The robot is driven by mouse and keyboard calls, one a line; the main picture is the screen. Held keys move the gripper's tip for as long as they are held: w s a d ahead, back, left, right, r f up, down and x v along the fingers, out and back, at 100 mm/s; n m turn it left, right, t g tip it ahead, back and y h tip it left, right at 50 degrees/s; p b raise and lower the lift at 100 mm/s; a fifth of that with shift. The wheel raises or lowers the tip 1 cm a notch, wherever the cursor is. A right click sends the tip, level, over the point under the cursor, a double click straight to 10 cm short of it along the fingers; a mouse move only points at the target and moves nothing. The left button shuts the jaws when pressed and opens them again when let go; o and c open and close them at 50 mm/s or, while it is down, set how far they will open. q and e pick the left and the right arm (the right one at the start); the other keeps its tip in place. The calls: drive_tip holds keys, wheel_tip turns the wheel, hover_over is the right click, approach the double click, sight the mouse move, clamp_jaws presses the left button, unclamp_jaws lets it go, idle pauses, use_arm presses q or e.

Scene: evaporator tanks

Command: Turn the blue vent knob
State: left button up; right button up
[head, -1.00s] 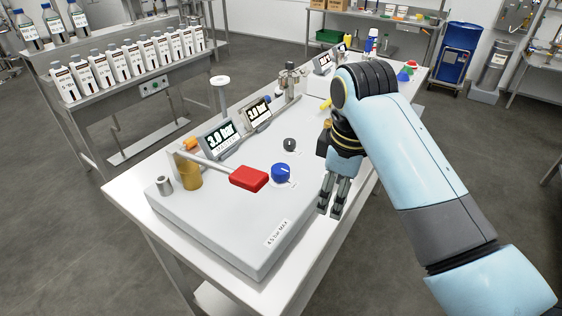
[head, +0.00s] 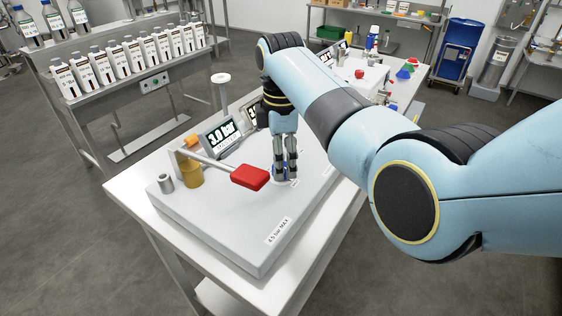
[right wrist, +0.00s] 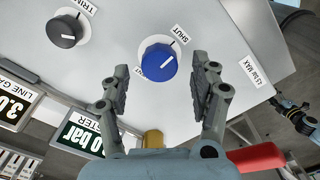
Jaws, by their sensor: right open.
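The blue vent knob (right wrist: 158,64) sits on the grey panel in the right wrist view, its white pointer line aimed toward the printed word SHUT. In the head view, the blue knob (head: 280,171) is mostly hidden behind the fingers. My right gripper (head: 286,176) points down over the knob in the head view. In the right wrist view, the right gripper (right wrist: 163,85) is open, its fingers apart with the knob just beyond and between the tips. I cannot tell whether the fingertips touch it. My left gripper is not in view.
A red-handled lever (head: 250,178) reaches across the panel just left of my right gripper. A black knob (right wrist: 62,31) is beside the blue one. A pressure display (head: 221,137) stands behind. The panel's front (head: 235,220) is clear.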

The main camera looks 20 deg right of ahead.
drive_tip(key=shift+f, duration=0.9)
drive_tip(key=c, duration=1.2)
